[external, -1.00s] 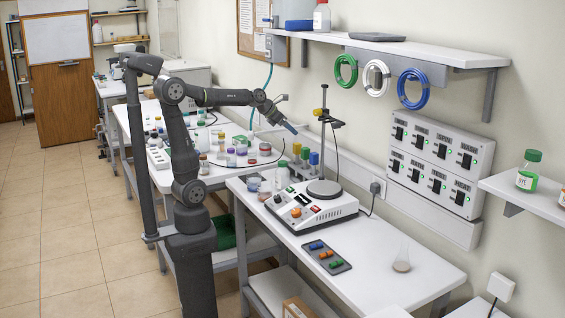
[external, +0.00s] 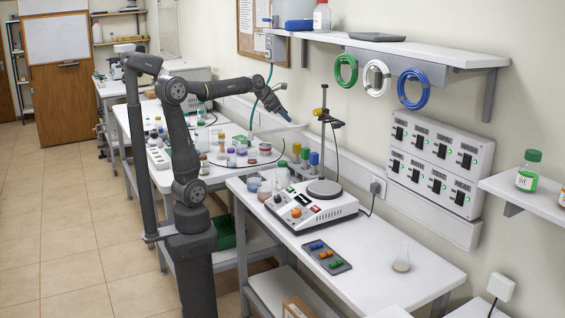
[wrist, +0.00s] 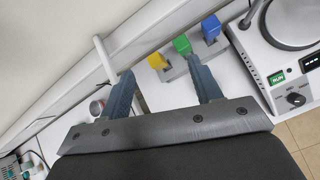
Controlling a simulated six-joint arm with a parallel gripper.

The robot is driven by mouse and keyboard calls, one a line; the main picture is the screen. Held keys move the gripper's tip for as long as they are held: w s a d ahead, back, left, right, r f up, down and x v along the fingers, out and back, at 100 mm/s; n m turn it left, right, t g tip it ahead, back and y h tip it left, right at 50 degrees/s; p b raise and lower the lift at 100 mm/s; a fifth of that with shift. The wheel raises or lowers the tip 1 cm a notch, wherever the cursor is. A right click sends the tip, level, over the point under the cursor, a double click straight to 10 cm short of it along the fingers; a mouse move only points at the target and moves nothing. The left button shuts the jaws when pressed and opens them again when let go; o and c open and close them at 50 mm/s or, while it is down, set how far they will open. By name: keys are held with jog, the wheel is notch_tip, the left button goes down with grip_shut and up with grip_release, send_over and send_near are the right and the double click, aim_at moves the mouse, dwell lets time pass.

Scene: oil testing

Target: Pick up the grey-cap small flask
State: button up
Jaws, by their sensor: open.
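Several small flasks and jars with coloured caps stand on the middle bench in the external view; they are too small there to tell which has the grey cap. In the wrist view a small round grey-and-reddish item (wrist: 97,107) shows beside the left finger; I cannot tell if it is a flask. My gripper (external: 289,119) is in the air above the bench, near the wall. Its two blue-grey fingers are apart with nothing between them in the wrist view (wrist: 163,84).
A rack of yellow, green and blue blocks (wrist: 183,45) lies just beyond my fingers. The hotplate (external: 312,208) and its stand (external: 323,120) are to the right. The shelf (external: 400,52) is above.

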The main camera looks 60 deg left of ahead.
jog(key=a+m+y, duration=0.2)
jog(key=a+m, duration=0.4)
jog(key=a, duration=0.5)
jog(key=m+g+y, duration=0.2)
jog(key=m+g, duration=0.3)
jog(key=m, duration=1.2)
send_over(221, 141)
jog(key=s+d, duration=0.4)
notch_tip(221, 141, down, 12)
jog(key=r, duration=0.1)
jog(key=x, duration=1.2)
jog(key=shift+s+f, duration=0.1)
jog(key=shift+f, duration=0.1)
jog(key=shift+a+x, duration=0.15)
jog(key=shift+x, duration=1.3)
jog(key=shift+a+x, duration=0.15)
jog(key=shift+x, duration=1.3)
jog(key=shift+s+r, duration=0.1)
jog(key=shift+c, duration=0.2)
jog(key=c, duration=1)
